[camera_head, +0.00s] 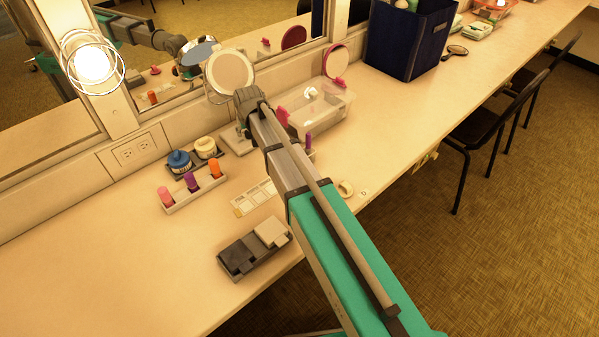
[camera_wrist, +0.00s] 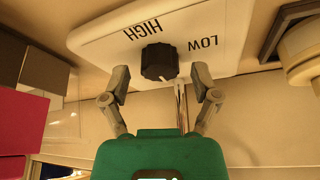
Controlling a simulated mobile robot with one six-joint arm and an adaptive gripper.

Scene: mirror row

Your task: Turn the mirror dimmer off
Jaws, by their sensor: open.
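The mirror dimmer is a white plate (camera_wrist: 222,30) with a round black knob (camera_wrist: 159,62) in the wrist view. HIGH and LOW are printed on it and appear upside down. A small light mark shows on the knob's lower right edge. My gripper (camera_wrist: 161,82) is open and empty, with one finger on each side of the knob and slightly below it in the picture. I cannot tell whether the fingers touch it. In the head view my arm hides most of the dimmer. A caged bulb (camera_head: 92,62) on the mirror frame is lit.
A round mirror (camera_head: 230,71) stands just behind my gripper. A clear bin (camera_head: 322,112) sits to the right, and blue and white jars (camera_head: 179,162) to the left. A lipstick rack (camera_head: 194,190) and a dark palette (camera_head: 238,256) are nearer. The counter's left front is clear.

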